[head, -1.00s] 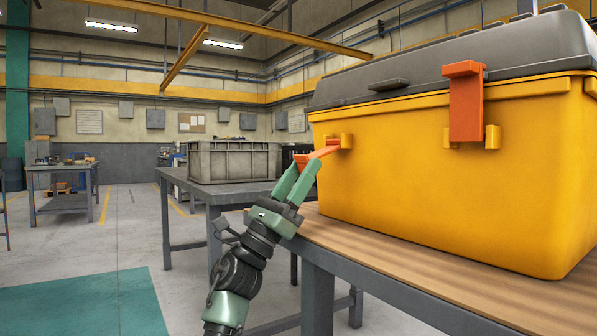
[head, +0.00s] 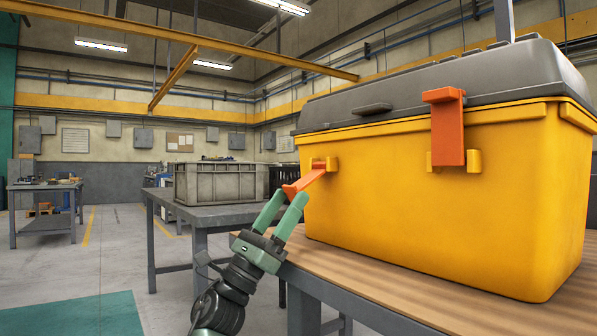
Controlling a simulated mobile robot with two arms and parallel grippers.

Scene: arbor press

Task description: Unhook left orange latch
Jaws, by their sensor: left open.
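The yellow toolbox (head: 400,210) with a grey lid (head: 440,85) stands on a wooden-topped bench. Its left orange latch (head: 308,180) sticks out from its yellow bracket, tilted down and to the left. Its hook end is apart from the lid. The right orange latch (head: 447,130) is upright, with its top over the lid edge. My left gripper (head: 288,199) is open, its green fingers spread just below the left latch's outer end. It holds nothing; whether a fingertip touches the latch I cannot tell. My right gripper is not in view.
The bench top (head: 400,285) has a bare strip in front of the toolbox. A grey crate (head: 222,183) stands on another table behind, left of the toolbox. The floor at the left is open.

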